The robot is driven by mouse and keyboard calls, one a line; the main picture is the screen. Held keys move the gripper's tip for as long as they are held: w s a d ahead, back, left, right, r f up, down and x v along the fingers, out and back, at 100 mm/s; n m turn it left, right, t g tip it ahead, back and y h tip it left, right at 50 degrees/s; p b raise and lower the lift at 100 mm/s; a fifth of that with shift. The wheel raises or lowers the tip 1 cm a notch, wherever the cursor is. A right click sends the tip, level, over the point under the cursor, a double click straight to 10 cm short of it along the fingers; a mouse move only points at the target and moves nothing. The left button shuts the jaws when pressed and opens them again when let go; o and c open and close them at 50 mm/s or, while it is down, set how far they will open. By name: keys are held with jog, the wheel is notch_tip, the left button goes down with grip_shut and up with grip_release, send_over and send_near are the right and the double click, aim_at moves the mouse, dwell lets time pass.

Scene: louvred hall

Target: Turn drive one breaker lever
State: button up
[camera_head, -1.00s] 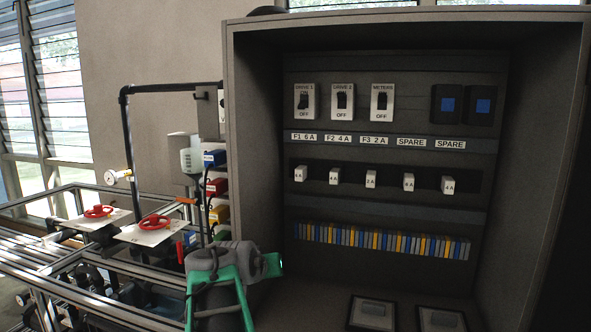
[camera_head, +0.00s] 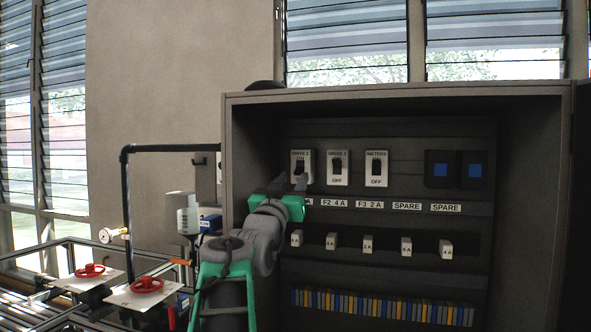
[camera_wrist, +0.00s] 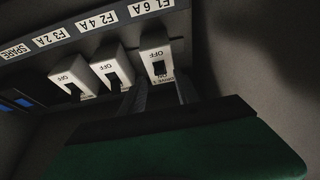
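The drive one breaker (camera_head: 302,160) is the leftmost white breaker in the top row of the cabinet. Its lower part is hidden by my gripper in the head view, and ON reads above its dark lever. In the wrist view, which is upside down, the drive one breaker (camera_wrist: 153,44) shows its dark lever (camera_wrist: 158,68) between the words OFF and ON. My gripper (camera_head: 289,184) is just in front of it. Contact cannot be told.
The drive two breaker (camera_head: 338,168) and meters breaker (camera_head: 376,168) stand close to the right. White fuses (camera_head: 331,241) and terminals sit below. The cabinet's left wall (camera_head: 245,160) is near my arm. Red valve wheels (camera_head: 146,285) and pipework are at lower left.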

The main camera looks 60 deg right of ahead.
aim_at(297, 173)
jog(key=x, duration=0.3)
jog(key=shift+d+r+p, duration=0.1)
jog(key=shift+d+p, duration=0.2)
jog(key=shift+p, duration=0.1)
grip_shut()
